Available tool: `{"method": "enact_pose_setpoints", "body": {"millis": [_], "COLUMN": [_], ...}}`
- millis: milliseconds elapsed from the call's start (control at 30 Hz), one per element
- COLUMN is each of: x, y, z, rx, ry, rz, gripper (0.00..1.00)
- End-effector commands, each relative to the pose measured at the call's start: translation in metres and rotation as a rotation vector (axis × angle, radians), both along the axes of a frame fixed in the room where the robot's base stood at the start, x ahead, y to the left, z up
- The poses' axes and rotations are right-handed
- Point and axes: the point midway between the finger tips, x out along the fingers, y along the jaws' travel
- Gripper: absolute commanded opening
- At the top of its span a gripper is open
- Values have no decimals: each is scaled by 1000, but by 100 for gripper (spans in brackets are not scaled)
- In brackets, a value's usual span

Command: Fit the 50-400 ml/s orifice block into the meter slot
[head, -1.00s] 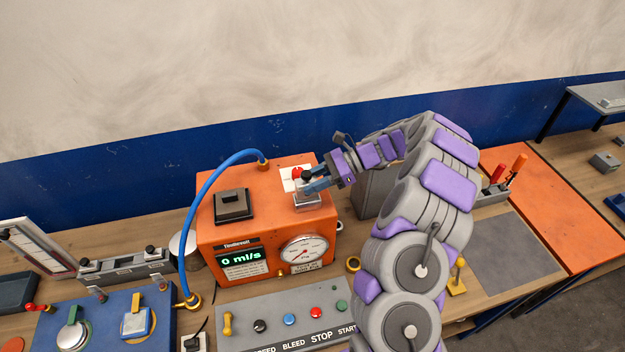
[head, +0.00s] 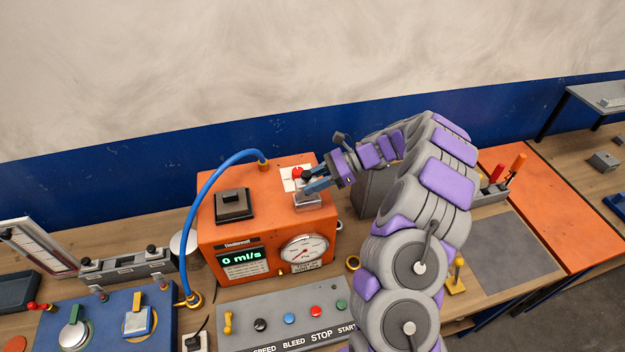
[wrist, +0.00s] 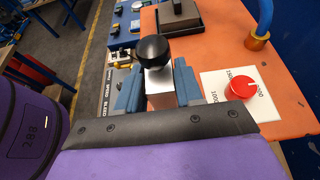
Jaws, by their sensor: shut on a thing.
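The orange meter (head: 215,213) stands on the bench, with a display reading 0 ml/s and a round dial on its front. My gripper (head: 312,184) is above the right part of its top. In the wrist view my gripper (wrist: 158,88) is shut on a silver block (wrist: 160,92) with a black ball knob (wrist: 152,50). The block's lower end is hidden, so I cannot tell how deep it sits in the slot. A metal frame (head: 307,203) shows under the fingers on the meter top. The block's range marking is not readable.
A red selector knob (wrist: 239,88) on a white plate is beside the block. A dark square block (head: 233,202) sits on the meter's left top. A blue hose (head: 205,190) arches over the left side. A grey control panel (head: 285,325) is in front.

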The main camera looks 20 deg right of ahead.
Motion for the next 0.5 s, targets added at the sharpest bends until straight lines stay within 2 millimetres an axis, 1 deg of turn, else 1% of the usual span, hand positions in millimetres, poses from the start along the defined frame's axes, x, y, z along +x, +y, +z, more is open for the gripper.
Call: {"method": "enact_pose_setpoints", "body": {"millis": [233, 500], "x": [0, 0], "y": [0, 0], "z": [-1, -6], "rx": [1, 1], "ry": [0, 0], "rz": [0, 0], "gripper": [0, 0]}}
